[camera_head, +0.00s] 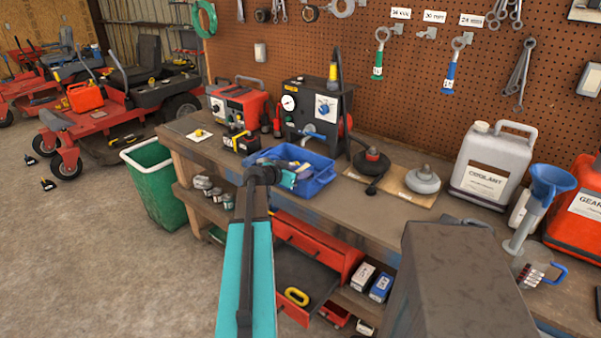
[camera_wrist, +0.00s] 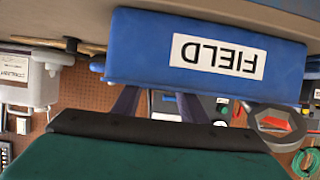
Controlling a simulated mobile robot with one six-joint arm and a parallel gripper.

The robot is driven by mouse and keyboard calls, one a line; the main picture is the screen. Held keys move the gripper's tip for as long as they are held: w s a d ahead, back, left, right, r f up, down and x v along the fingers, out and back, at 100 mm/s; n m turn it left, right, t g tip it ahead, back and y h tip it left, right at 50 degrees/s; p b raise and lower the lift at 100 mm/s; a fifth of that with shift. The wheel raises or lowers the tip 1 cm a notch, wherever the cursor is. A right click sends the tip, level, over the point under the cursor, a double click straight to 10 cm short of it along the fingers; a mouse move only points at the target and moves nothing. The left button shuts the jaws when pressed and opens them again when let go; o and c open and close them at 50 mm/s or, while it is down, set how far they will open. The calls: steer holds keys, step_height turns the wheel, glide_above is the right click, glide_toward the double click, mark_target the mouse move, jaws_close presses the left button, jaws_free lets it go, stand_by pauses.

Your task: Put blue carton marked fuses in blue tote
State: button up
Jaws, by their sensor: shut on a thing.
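The blue tote (camera_head: 318,184) stands on the workbench and holds several small items. In the wrist view, which is upside down, its front wall (camera_wrist: 140,45) carries a white label reading FIELD. My gripper (camera_wrist: 158,103) is at the tote, and both dark fingers pass out of sight behind that wall. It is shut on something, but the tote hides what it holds. In the head view my arm covers the tote's front left part. A blue carton with a white label (camera_head: 381,287) stands on the lower shelf; I cannot read its marking.
A white-topped carton (camera_head: 363,276) stands beside the blue carton. A black tester (camera_head: 308,108) and a red unit (camera_head: 238,103) stand behind the tote. Round grey parts (camera_head: 422,180) and a coolant jug (camera_head: 490,165) are to its right. A green bin (camera_head: 155,185) stands left.

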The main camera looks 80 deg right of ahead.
steer(key=shift+f, duration=0.2)
steer(key=o, duration=1.1)
steer(key=shift+a, duration=0.1)
steer(key=shift+c, duration=0.2)
steer(key=shift+r, duration=0.25)
steer(key=shift+r+p, duration=0.45)
steer(key=shift+p, duration=0.6)
steer(key=shift+w+a, duration=0.15)
steer(key=b+v, duration=0.3)
steer(key=v, duration=0.8)
steer(key=shift+a, duration=0.2)
steer(key=shift+w+r, duration=0.1)
steer(key=shift+w, duration=0.05)
